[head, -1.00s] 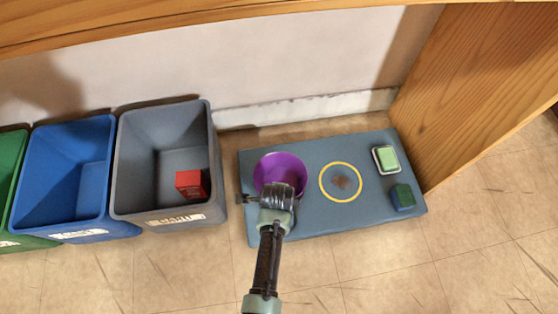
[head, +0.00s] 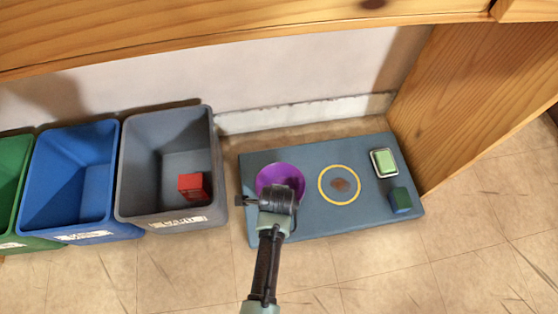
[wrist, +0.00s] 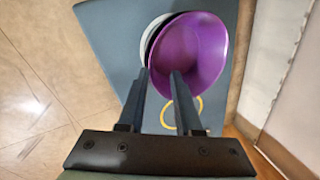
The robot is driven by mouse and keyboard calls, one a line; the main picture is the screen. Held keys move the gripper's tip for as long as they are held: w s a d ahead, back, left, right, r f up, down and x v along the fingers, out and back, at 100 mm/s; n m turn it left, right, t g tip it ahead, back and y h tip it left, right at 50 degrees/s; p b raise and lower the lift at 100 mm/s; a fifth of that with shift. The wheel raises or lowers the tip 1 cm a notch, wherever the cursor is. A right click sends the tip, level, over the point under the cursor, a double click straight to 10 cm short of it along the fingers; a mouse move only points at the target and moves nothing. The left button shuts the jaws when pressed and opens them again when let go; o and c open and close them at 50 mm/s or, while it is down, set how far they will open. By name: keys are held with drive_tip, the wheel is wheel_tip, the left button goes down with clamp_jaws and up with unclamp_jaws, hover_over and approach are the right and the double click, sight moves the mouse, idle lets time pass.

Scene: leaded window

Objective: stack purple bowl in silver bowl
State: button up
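The purple bowl (head: 281,176) stands on the left part of the blue-grey mat in the head view. In the wrist view the purple bowl (wrist: 196,45) sits within a pale rim, likely the silver bowl (wrist: 147,42), which shows as a thin crescent at its left. The silver bowl is otherwise hidden. My gripper (wrist: 163,72) is open, its two fingertips apart over the near side of the purple bowl, one near its left edge and one over its inside. In the head view my gripper's wrist covers the bowl's near part.
The blue-grey mat (head: 322,220) also bears a yellow ring (head: 324,195) around a brown stain, a green sponge in a dish (head: 385,162) and a green-blue block (head: 400,200). A grey bin (head: 135,195) with a red box (head: 192,186) stands left. A wooden panel (head: 465,90) borders the right.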

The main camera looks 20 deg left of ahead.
drive_tip(key=p+v, duration=0.5)
drive_tip(key=v, duration=0.4)
drive_tip(key=shift+r, duration=0.2)
drive_tip(key=shift+s+d, duration=0.1)
